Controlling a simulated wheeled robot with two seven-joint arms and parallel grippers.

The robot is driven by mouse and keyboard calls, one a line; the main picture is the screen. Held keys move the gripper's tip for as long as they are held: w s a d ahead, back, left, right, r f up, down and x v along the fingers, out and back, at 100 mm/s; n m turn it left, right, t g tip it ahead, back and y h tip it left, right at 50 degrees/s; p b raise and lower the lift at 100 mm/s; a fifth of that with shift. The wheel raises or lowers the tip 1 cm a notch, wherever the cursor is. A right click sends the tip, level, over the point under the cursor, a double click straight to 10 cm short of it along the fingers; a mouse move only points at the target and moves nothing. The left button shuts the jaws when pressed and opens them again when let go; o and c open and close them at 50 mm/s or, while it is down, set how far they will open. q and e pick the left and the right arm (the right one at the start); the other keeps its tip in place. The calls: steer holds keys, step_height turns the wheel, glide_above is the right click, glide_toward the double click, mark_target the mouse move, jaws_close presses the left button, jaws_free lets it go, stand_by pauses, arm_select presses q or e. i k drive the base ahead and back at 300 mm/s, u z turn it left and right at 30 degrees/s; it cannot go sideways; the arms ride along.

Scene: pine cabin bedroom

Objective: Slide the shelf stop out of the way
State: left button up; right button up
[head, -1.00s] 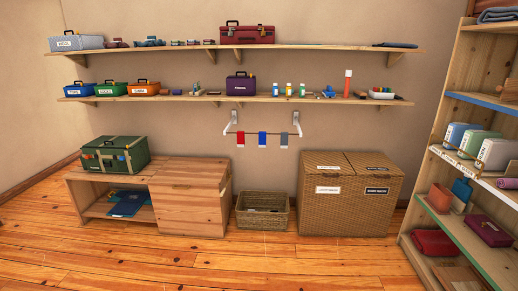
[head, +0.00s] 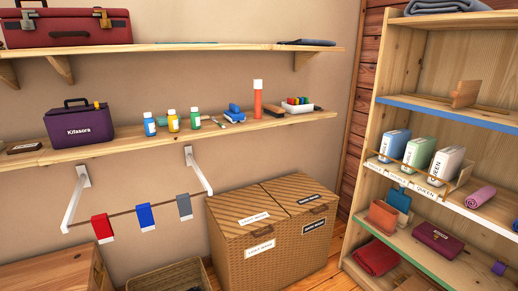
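A brown wooden upright piece (head: 466,93), which looks like the shelf stop, stands on the blue-edged upper shelf (head: 450,111) of the open bookcase at the right. A thin rod or rail seems to run along the shelf beside it. On the white-edged shelf below, a blue box (head: 395,145), a green box (head: 418,153) and a white box (head: 446,165) stand in a row behind a low brown rail (head: 420,178). Neither of my grippers is in view.
The bookcase's lower shelf holds a maroon case (head: 438,238) and a terracotta pot (head: 383,216). A rolled pink cloth (head: 480,196) lies right of the boxes. A wicker hamper (head: 275,235) stands left of the bookcase. Wall shelves and a bracketed rod (head: 125,211) are at left.

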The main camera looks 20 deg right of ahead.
mark_target(466, 93)
steer(key=z, duration=0.75)
steer(key=i, duration=2.1)
steer(key=z, duration=0.65)
